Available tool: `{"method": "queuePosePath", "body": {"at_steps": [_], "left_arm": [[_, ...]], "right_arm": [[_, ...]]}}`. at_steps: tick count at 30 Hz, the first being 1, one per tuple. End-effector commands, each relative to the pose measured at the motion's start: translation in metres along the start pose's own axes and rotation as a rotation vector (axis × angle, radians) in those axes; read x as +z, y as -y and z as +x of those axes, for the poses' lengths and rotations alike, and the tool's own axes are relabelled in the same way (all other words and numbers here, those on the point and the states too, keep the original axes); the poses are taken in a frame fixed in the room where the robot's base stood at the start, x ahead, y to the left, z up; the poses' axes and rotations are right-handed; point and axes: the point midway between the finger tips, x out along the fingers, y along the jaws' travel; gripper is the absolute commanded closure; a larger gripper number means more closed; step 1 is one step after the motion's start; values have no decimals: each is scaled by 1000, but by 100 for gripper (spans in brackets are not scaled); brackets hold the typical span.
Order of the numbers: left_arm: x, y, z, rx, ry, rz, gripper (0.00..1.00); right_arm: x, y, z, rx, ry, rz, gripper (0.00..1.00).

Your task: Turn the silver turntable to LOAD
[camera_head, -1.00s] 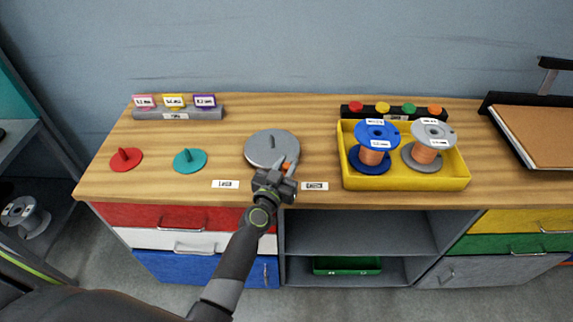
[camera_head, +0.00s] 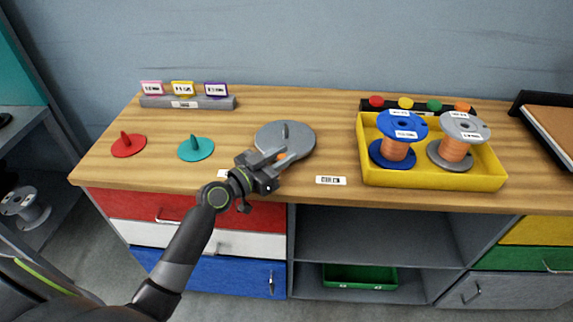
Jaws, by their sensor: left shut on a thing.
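The silver turntable (camera_head: 300,138) is a flat grey disc with an upright fin, lying on the wooden bench near its middle. An orange piece (camera_head: 282,157) shows at its front-left rim. My left gripper (camera_head: 276,158) comes in from the front left and is shut at this orange piece, its fingers over the disc's edge and partly hiding it. A white label (camera_head: 223,174) at the bench's front edge is mostly hidden behind my gripper. Another white label (camera_head: 331,180) lies to the right of the disc; its print is too small to read. My right gripper is not in view.
A teal disc (camera_head: 203,151) and a red disc (camera_head: 137,148) lie to the left. A yellow tray (camera_head: 430,179) with two copper-wound spools stands to the right. A grey rail with tags (camera_head: 185,102) and a row of coloured knobs (camera_head: 433,105) stand behind.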

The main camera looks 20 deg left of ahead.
Motion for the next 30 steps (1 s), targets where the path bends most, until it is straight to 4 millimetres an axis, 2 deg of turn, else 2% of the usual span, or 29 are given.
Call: {"method": "queuePosePath", "body": {"at_steps": [11,12,16,26,30], "left_arm": [[-2,1,-1,10,-2,3,100],[-2,1,-1,10,-2,3,76],[-2,1,-1,10,-1,3,59],[0,1,-3,10,1,2,58],[2,1,-18,9,3,4,58]], "right_arm": [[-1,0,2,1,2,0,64],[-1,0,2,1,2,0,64],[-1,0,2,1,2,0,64],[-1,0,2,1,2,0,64],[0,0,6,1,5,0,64]]}}
